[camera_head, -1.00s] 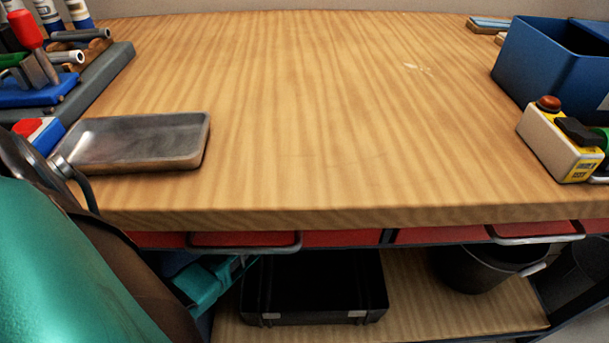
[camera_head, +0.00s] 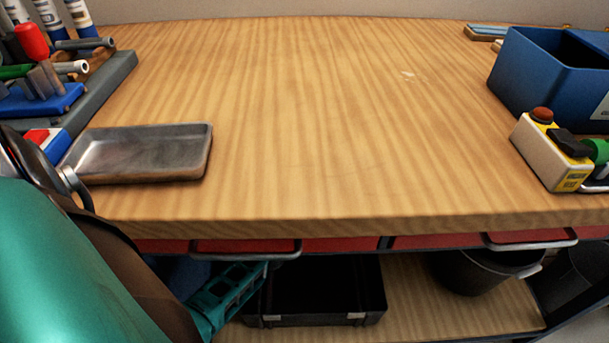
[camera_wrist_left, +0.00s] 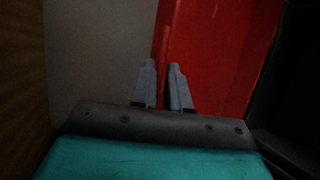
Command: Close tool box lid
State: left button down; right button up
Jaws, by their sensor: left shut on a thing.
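The black tool box (camera_head: 318,318) stands open on the lower shelf under the bench, its dark inside facing up and two light latches on its front edge. In the left wrist view, my left gripper (camera_wrist_left: 164,72) has its two grey fingers close together at the edge of a red panel (camera_wrist_left: 215,55), which appears to be the tool box lid. The fingers are shut on that edge. In the head view my teal left hand is just left of the box, and its fingertips are hidden. My right gripper is not in view.
The wooden bench top (camera_head: 300,130) overhangs the shelf, with red drawers (camera_head: 435,242) and handles below its edge. A black bucket (camera_head: 480,272) stands right of the box. A metal tray (camera_head: 140,153), a blue bin (camera_head: 550,75) and a button box (camera_head: 550,150) sit on the bench.

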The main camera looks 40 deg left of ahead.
pick_arm(q)
jog(key=s+d+f+b, duration=0.1)
jog(key=s+d+f, duration=0.1)
jog(key=s+d, duration=0.2)
jog(key=shift+s+d, duration=0.3)
jog(key=shift+s, duration=0.35)
jog(key=c, duration=1.2)
grip_release()
jog(key=shift+w+f, duration=0.1)
